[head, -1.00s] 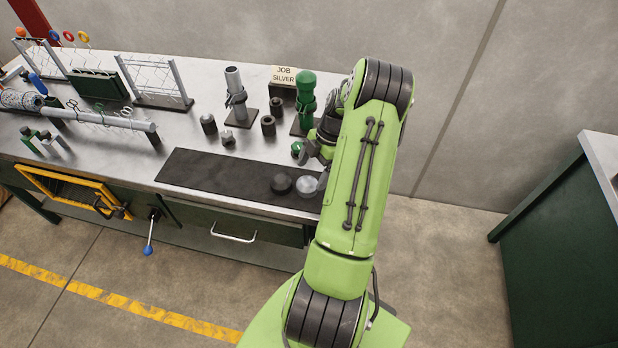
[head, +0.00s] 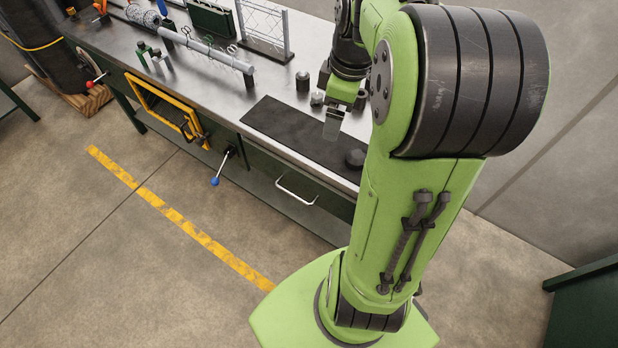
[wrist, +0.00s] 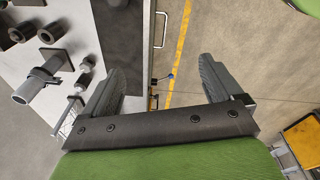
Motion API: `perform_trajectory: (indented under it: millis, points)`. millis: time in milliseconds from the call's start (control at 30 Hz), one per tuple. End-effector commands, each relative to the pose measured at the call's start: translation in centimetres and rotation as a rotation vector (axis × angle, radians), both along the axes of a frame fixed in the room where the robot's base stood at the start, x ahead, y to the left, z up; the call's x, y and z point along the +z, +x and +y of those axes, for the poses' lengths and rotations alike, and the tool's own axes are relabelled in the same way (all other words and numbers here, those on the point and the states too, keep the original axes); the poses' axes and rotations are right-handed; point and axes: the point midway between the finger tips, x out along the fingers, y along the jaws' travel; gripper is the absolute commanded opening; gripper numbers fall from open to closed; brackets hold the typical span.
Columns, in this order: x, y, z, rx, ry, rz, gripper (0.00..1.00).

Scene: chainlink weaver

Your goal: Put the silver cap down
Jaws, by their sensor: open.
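I cannot make out the silver cap for certain in either current view; my arm covers the right end of the dark mat (head: 290,130) in the head view. A dark domed piece (head: 355,158) rests on the mat's visible right end. My gripper (head: 334,122) is over the mat, left of that piece, partly covered by my own arm. In the wrist view my gripper (wrist: 160,88) has its two fingers wide apart, with nothing between them. The mat's edge and the floor show beyond the fingers.
A dark cylinder (head: 302,82) and a small silver fitting (head: 317,99) stand on the bench behind the mat. A clamped grey pipe (wrist: 38,84) shows left in the wrist view. A wire mesh frame (head: 264,35) stands further back. A drawer handle (head: 296,190) projects in front.

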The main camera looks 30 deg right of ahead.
Motion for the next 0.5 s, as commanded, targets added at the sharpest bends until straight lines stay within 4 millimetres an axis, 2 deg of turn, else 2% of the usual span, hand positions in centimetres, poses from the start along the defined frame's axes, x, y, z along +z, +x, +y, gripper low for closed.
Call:
perform_trajectory:
  millis: [33,100,200,333,400,500]
  points:
    - [1.8,-1.1,3.5,-0.069,-0.034,-0.042,0.93]
    - [3.3,-3.2,7.5,-0.208,-0.047,-0.115,0.93]
    - [4.3,-7.0,11.9,-0.395,-0.003,-0.231,0.93]
    - [4.0,-10.8,14.5,-0.575,0.105,-0.329,0.93]
    - [3.7,-11.9,15.1,-0.630,0.150,-0.351,0.93]
    - [3.5,-12.4,15.3,-0.664,0.176,-0.359,0.93]
